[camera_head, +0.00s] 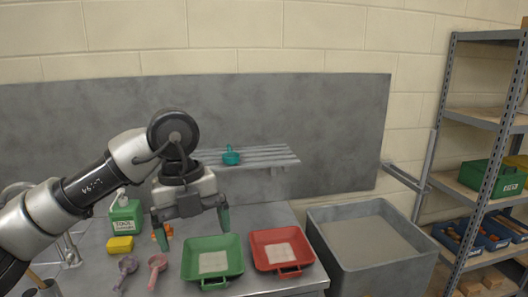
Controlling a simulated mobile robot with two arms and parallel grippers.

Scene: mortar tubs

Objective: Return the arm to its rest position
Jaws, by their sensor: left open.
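My left arm comes in from the left edge and reaches over the grey bench. Its gripper (190,228) points down with the fingers spread apart and nothing between them. It hangs above the left part of the bench, behind and partly over the green tub's far edge. The green tub (190,270) and the red tub (262,262) stand side by side on the bench, each with a pale patch inside. My right gripper does not show.
A teal scoop (231,155) lies on the slatted wall shelf (270,154). A large grey bin (385,273) and a rack (437,150) stand at right.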

